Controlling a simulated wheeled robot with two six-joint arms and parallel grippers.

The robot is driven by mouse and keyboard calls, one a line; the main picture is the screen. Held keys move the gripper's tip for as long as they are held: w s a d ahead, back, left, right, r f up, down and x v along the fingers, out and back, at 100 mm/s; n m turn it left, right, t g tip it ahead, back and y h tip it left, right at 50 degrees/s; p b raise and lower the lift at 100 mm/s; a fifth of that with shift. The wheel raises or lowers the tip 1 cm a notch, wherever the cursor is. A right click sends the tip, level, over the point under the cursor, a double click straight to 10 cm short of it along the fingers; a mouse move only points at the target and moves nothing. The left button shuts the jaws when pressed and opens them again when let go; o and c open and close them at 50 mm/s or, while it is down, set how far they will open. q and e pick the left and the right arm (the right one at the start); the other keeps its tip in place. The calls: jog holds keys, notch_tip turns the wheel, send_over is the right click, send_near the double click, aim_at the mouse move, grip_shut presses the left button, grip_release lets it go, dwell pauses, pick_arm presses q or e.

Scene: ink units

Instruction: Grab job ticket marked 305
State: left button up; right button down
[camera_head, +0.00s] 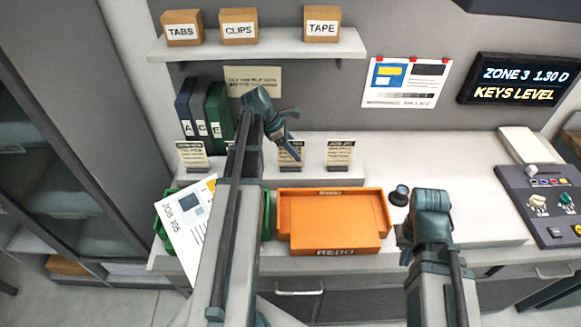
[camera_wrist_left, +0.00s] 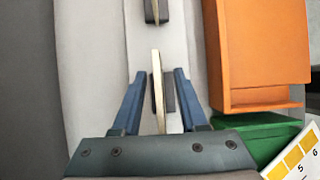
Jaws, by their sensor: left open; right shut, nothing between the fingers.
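The job ticket (camera_head: 188,228) is a white sheet marked JOB 305 with a blue print. It lies tilted at the green tray (camera_head: 163,238), in the head view's left. A white sheet with yellow squares (camera_wrist_left: 294,158) shows at the wrist view's lower right corner; I cannot tell if it is the ticket. My left gripper (camera_head: 287,133) is open above the counter's back, right of the ticket. In the wrist view, a thin upright card (camera_wrist_left: 157,88) stands between its open fingers (camera_wrist_left: 157,75), apparently untouched. My right gripper (camera_head: 404,240) is shut and empty, right of the orange tray.
The orange REDO tray (camera_head: 335,243) stands beside the green tray. Small card stands (camera_head: 341,154) line the counter's back. Binders (camera_head: 205,112) stand at back left, under a shelf with boxes (camera_head: 238,28). A control panel (camera_head: 545,205) is at right. My left arm covers part of the green tray.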

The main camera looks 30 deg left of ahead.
pick_arm(q)
grip_shut()
dwell(1.4)
